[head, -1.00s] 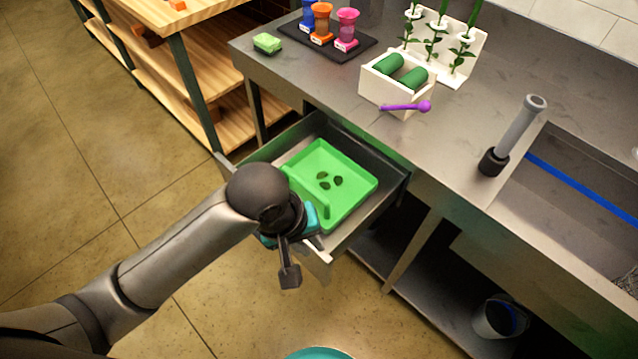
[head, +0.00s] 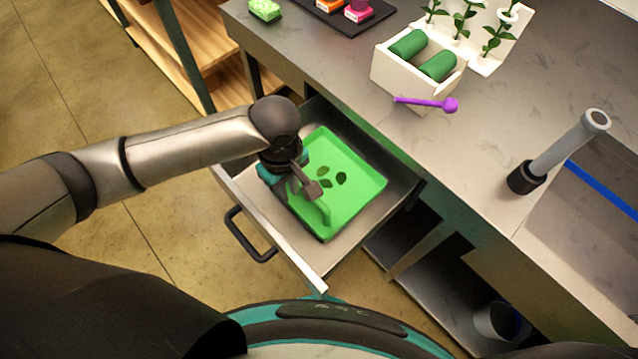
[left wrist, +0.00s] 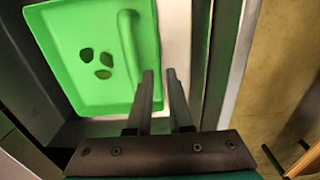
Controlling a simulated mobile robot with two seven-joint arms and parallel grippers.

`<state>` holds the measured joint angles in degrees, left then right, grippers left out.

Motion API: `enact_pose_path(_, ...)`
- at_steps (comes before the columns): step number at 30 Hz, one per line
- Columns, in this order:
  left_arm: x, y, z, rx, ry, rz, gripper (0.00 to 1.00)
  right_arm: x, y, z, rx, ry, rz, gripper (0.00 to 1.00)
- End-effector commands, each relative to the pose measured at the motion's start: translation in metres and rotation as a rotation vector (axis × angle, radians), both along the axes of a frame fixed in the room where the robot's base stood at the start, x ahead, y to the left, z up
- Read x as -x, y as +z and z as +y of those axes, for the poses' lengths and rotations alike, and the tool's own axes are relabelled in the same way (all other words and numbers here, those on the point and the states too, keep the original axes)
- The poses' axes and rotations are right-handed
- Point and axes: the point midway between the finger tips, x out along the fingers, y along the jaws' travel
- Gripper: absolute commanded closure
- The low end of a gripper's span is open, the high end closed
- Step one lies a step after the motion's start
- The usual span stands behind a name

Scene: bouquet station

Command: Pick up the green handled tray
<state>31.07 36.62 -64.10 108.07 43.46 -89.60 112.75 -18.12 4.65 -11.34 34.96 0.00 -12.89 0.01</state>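The green tray (head: 362,185) lies in an open drawer with a few dark leaves on it. A raised green bar handle runs along its near side; it also shows in the left wrist view (left wrist: 128,42). My left gripper (head: 311,189) is over the tray's near left side in the head view and hides part of the handle. In the left wrist view the left gripper (left wrist: 160,74) has its two fingers apart with nothing between them, their tips beside the handle's end. Contact with the tray cannot be told. My right gripper is not in view.
The metal drawer (head: 292,245) with a black pull (head: 246,240) surrounds the tray.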

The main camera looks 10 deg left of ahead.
Motion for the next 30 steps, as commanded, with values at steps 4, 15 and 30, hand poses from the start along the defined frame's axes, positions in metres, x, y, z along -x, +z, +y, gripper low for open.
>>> enact_pose_path(4, 0.0, -0.024, 0.0, 0.001, 0.0, -0.001, 0.81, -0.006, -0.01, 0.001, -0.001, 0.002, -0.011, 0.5)
enact_pose_path(15, 0.002, -0.061, -0.002, -0.001, -0.002, -0.001, 0.81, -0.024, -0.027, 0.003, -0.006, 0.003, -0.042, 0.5)
enact_pose_path(30, 0.002, -0.082, -0.002, 0.001, -0.002, -0.003, 0.87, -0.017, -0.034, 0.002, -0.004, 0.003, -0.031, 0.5)
